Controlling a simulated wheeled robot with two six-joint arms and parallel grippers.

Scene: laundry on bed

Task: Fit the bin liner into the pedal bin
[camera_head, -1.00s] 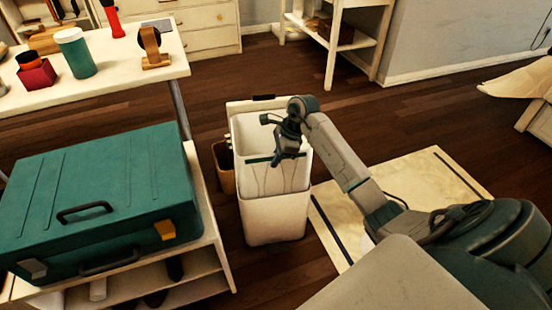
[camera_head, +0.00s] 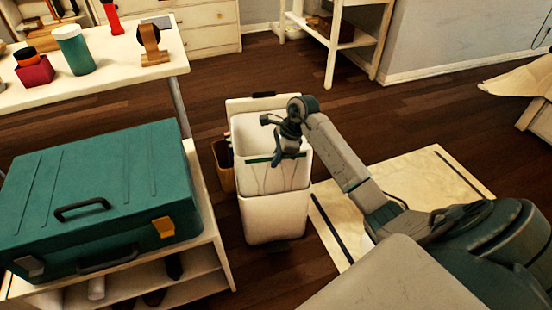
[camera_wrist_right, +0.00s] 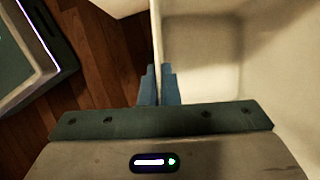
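The pedal bin (camera_head: 275,220) is a white box on the floor with its lid (camera_head: 262,103) raised at the back. The bin liner (camera_head: 240,142), a pale open-topped bucket with a dark green band on its front, stands in the bin's mouth, its upper part above the bin's front rim. My right gripper (camera_head: 279,150) points down at the liner's rim. In the right wrist view, its blue fingertips (camera_wrist_right: 158,85) sit close together on either side of the liner's wall (camera_wrist_right: 205,45) and appear shut on it. My left gripper is not in view.
A teal case (camera_head: 100,195) lies on a low white shelf unit (camera_head: 217,255) left of the bin. A small brown basket (camera_head: 224,168) stands close at the bin's left. A pale mat (camera_head: 425,175) lies to the right. Wooden floor is clear behind the bin.

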